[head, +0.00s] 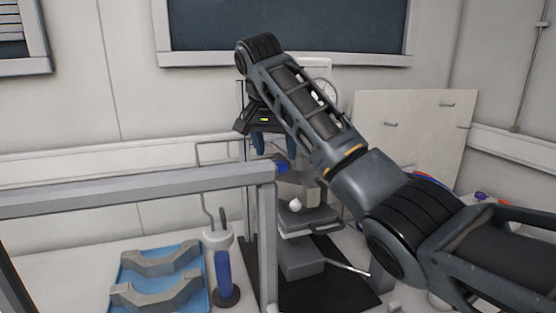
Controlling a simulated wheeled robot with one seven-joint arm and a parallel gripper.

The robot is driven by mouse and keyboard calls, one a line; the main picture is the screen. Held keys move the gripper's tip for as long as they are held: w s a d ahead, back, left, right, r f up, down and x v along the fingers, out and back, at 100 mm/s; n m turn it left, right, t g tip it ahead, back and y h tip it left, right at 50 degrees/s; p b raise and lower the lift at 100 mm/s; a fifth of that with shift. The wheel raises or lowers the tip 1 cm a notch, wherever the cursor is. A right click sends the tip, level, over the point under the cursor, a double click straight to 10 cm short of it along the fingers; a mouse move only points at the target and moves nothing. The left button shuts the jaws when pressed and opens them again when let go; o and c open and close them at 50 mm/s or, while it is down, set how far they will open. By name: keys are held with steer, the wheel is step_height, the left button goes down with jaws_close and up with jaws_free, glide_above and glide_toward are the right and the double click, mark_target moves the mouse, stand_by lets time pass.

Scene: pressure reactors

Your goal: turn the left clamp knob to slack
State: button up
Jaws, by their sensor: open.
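My gripper (273,145) points down over the reactor stand, its two blue-tipped fingers apart and nothing seen between them. Below it is the grey reactor (300,190), partly hidden by my arm and by a grey frame post. A small blue part (282,166) shows just below the fingers, by the top of the post. I cannot tell whether it is the left clamp knob or whether a finger touches it. A small white knob (295,204) sits lower on the reactor stand. No clamp knob is clearly recognisable.
A grey frame rail (130,191) and its post (267,250) cross in front of the reactor. A blue tray (165,280) with two grey cradles and a blue-handled tool (223,275) stand left. A pale panel (415,130) leans behind right.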

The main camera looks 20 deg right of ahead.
mark_target(279, 162)
steer(key=shift+d+f, duration=0.3)
steer(key=shift+f, duration=0.4)
steer(key=shift+p+x, duration=0.3)
steer(key=shift+x, duration=0.7)
steer(key=shift+a, duration=0.1)
steer(key=c, duration=1.1)
steer(key=shift+o, duration=0.2)
steer(key=n, duration=0.2)
steer(key=n+y, duration=0.1)
steer(key=n, duration=0.1)
steer(key=shift+n+t+y, duration=0.3)
steer(key=o, duration=1.1)
steer(key=shift+c, duration=0.2)
